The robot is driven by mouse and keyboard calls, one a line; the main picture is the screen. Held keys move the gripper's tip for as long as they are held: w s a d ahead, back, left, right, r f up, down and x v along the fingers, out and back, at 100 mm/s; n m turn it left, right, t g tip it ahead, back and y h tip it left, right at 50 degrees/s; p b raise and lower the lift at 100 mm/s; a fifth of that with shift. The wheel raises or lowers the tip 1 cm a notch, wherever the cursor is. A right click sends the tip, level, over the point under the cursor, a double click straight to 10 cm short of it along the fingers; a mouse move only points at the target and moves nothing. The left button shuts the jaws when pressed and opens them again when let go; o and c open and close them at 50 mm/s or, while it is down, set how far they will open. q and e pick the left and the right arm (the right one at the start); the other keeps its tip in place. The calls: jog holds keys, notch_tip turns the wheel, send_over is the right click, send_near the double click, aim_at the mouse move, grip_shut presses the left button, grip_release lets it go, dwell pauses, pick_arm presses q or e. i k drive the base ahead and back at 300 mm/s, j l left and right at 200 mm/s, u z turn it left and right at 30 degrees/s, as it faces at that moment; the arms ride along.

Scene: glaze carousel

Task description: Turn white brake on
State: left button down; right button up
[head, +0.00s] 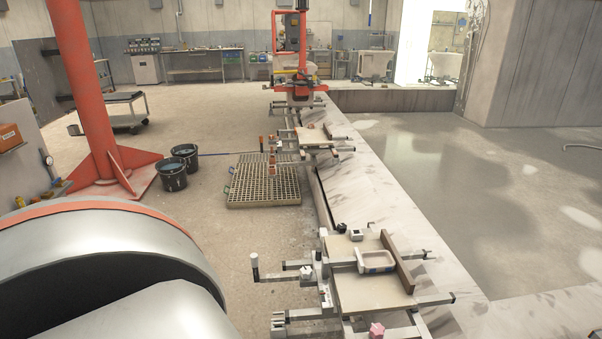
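A carriage with a beige board (371,287) stands on the pale track at the lower right. A white star-shaped knob (306,272) sits on the left side of its metal frame, and a pink knob (376,330) sits at its near edge. An upright handle with a pale grip (254,261) stands at the end of a bar on the left. I cannot tell which of these pale parts is the white brake, or whether it is on. Neither of my grippers is in view.
A second carriage (313,137) and a red machine (293,60) are farther along the track. A floor grate (264,180), black buckets (172,176) and a red column (81,80) stand left.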

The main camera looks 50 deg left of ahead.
aim_at(254, 258)
jog(key=j+u, duration=0.1)
jog(key=u, duration=0.35)
jog(key=j+u, duration=0.1)
jog(key=u, duration=0.4)
jog(key=j+u, duration=0.1)
jog(key=u, duration=0.35)
jog(key=j+u, duration=0.1)
jog(key=u, duration=0.4)
jog(key=z, duration=0.6)
jog(key=i+j+z, duration=0.1)
jog(key=z, duration=0.25)
jog(key=j+z, duration=0.55)
jog(key=z, duration=0.2)
jog(key=j+z, duration=0.45)
jog(key=j, duration=0.5)
jog(key=k+j, duration=0.1)
jog(key=j, duration=0.6)
jog(key=j+z, duration=0.1)
jog(key=j, duration=0.55)
jog(key=k, duration=0.05)
